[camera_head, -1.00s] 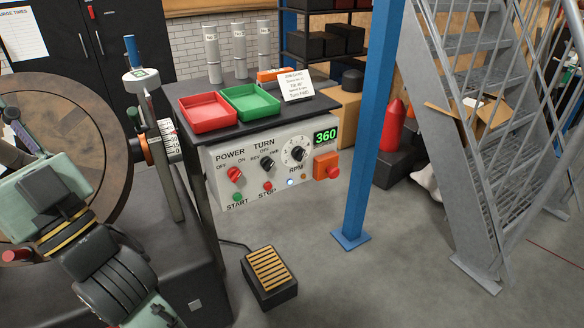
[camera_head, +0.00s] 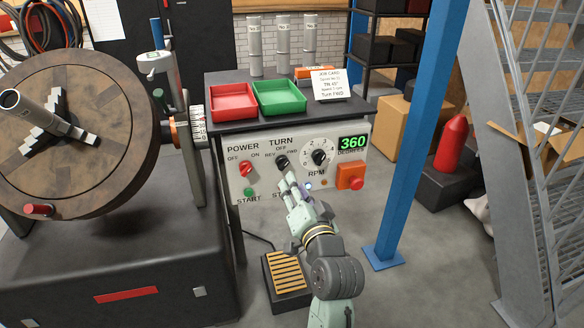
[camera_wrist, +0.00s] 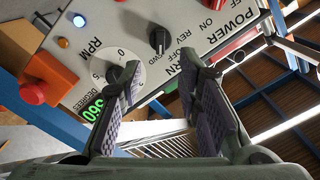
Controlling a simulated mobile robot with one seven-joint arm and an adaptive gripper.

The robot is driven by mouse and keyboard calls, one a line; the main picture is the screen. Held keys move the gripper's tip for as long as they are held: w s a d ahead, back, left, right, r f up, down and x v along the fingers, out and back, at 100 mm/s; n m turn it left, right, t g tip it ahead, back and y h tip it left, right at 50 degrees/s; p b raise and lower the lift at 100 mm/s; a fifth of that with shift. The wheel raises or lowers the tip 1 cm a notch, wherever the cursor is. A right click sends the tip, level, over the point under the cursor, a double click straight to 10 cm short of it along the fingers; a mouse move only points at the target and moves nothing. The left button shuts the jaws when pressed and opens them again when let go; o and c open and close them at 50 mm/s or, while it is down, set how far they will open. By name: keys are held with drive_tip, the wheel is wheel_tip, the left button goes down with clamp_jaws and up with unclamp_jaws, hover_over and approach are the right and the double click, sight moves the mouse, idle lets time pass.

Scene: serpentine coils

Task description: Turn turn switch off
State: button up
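The turn switch (camera_head: 281,162) is a black knob under the TURN lettering on the light grey control panel (camera_head: 333,147). It also shows in the wrist view (camera_wrist: 158,38), its white mark pointing down in that picture, roughly toward the FWD lettering. My gripper (camera_head: 289,181) is just below and in front of the switch in the head view, partly covering the panel's lower part. In the wrist view my gripper (camera_wrist: 160,92) is open, its two fingers apart with nothing between them. The switch lies beyond the fingertips, apart from them.
The red power switch (camera_head: 246,169) is left of the turn switch and the RPM dial (camera_head: 319,158) right. A red stop button (camera_head: 355,183) and the 360 display (camera_head: 352,142) are further right. A foot pedal (camera_head: 287,276) lies below. A large wheel (camera_head: 110,85) stands left.

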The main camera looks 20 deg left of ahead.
sight(286, 165)
drive_tip(key=p+x, duration=0.1)
drive_tip(key=x, duration=0.7)
drive_tip(key=shift+w+a, duration=0.1)
drive_tip(key=shift+w, duration=0.05)
drive_tip(key=shift+c, duration=0.6)
clamp_jaws()
